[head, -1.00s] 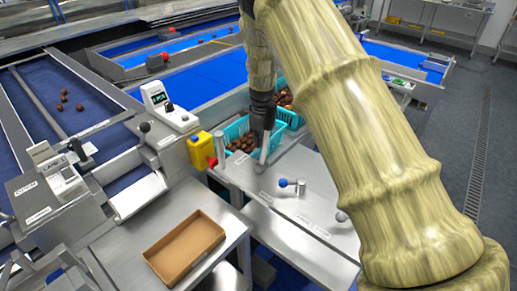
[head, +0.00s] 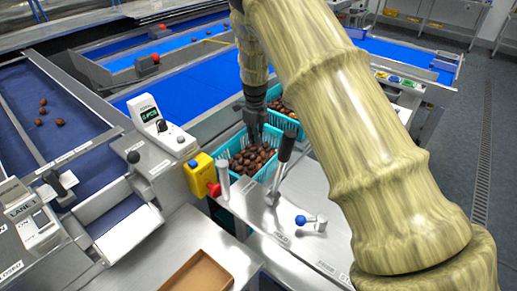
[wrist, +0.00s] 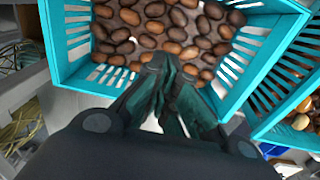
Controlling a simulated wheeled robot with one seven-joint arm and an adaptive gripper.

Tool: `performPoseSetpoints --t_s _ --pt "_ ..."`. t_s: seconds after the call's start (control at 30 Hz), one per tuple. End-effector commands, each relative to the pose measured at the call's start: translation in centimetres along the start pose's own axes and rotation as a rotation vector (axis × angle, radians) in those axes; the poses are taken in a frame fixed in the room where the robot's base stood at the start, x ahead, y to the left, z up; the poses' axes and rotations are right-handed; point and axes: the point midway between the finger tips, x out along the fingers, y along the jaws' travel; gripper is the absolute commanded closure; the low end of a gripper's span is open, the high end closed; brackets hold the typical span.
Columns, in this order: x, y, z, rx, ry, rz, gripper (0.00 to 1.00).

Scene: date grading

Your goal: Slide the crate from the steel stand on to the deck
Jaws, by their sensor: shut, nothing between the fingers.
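A teal slotted crate (head: 237,144) filled with brown dates sits in the middle of the head view. It fills the upper part of the wrist view (wrist: 65,38). My gripper (head: 255,136) points down at this crate. In the wrist view its dark fingers (wrist: 160,72) are together with nothing held, and their tips overlap the crate's near side and the dates. I cannot tell whether they touch it. A second teal crate (head: 284,119) of dates stands close behind, and its edge shows at right in the wrist view (wrist: 284,62). The surfaces under both crates are mostly hidden.
A black-handled lever (head: 285,150) and a blue-knobbed lever (head: 306,221) rise from the steel top near the crate. A yellow box (head: 199,174) with a red knob stands left of it. A brown tray (head: 196,274) lies at the front. Blue belts run behind.

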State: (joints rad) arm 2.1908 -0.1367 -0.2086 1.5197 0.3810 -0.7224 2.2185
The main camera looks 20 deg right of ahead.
Motion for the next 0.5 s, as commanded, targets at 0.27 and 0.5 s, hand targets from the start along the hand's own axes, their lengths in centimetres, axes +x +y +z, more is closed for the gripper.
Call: performPoseSetpoints --t_s 0.27,0.5 --pt "2.9 -0.1 -0.2 0.004 0.002 0.003 1.00" --pt "6.2 -0.1 -0.1 0.002 0.002 0.002 1.00"
